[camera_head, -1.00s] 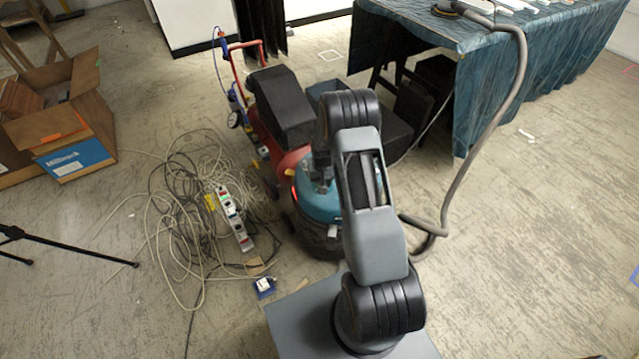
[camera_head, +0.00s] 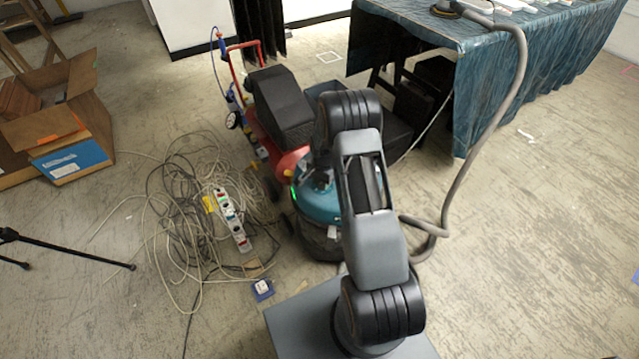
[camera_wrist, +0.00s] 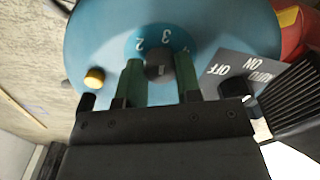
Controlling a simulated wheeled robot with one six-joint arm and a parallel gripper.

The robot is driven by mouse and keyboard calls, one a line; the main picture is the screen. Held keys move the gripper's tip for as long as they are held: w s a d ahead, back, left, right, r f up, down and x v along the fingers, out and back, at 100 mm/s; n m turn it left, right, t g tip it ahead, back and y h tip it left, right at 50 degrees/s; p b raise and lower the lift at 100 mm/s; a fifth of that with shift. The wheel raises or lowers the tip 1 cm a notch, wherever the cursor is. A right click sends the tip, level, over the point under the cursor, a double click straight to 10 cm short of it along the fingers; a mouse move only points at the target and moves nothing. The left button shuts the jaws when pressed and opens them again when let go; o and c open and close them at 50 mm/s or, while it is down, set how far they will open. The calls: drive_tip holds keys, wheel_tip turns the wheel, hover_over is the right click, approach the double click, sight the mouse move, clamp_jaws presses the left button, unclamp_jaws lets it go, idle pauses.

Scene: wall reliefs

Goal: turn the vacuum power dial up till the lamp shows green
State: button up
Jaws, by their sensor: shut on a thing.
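The vacuum (camera_head: 318,207) has a blue-teal top and a dark lower body; my arm hides part of it in the head view. In the head view my arm hides the dial and the gripper.
A grey hose (camera_head: 475,165) runs up to the draped table (camera_head: 480,75). Tangled cables (camera_head: 175,215) and a power strip (camera_head: 231,218) lie left of the vacuum.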

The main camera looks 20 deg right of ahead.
drive_tip(key=shift+s+m, duration=0.1)
drive_tip(key=shift+m, duration=0.6)
drive_tip(key=o, duration=0.9)
drive_tip(key=shift+o, duration=0.2)
wheel_tip(320, 180, up, 14)
drive_tip(key=p, duration=0.2)
drive_tip(key=shift+f, duration=0.15)
